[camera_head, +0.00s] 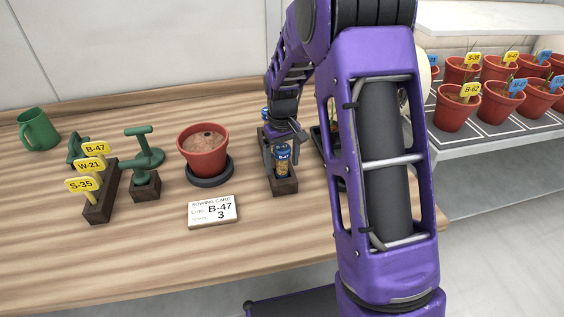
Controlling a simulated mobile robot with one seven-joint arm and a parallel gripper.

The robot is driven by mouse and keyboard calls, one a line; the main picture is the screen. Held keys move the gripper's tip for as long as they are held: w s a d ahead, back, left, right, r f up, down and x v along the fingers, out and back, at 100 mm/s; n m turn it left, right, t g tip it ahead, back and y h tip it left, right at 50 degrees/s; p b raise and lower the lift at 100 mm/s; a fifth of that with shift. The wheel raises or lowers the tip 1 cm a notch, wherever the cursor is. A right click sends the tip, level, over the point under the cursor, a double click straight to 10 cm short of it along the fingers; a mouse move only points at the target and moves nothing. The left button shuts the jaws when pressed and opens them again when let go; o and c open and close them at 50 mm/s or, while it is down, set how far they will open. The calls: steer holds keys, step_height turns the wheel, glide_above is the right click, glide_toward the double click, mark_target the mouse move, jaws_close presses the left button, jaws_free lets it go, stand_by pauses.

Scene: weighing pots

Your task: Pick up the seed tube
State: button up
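A seed tube (283,163) with a blue label, seemingly reading B-47, stands upright in a dark wooden rack (284,187) near the middle of the table. My gripper (284,142) points down at the top of this tube, with a finger showing at its left. My gripper and wrist cover the tube's top and part of the rack. I cannot tell whether the fingers touch the tube. Another blue item (265,114) shows partly behind my wrist. A sowing card (213,212) reads B-47 and 3.
A red pot (203,147) of soil stands on a dark saucer (210,178) left of the rack. Further left are a green tool (146,160), a block with yellow labels (102,204) and a green mug (38,130). Potted plants (455,108) fill a shelf at right. The front table is clear.

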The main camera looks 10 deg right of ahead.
jaws_close()
step_height(320, 180, up, 10)
steer(key=shift+r+p, duration=0.1)
steer(key=shift+p, duration=0.75)
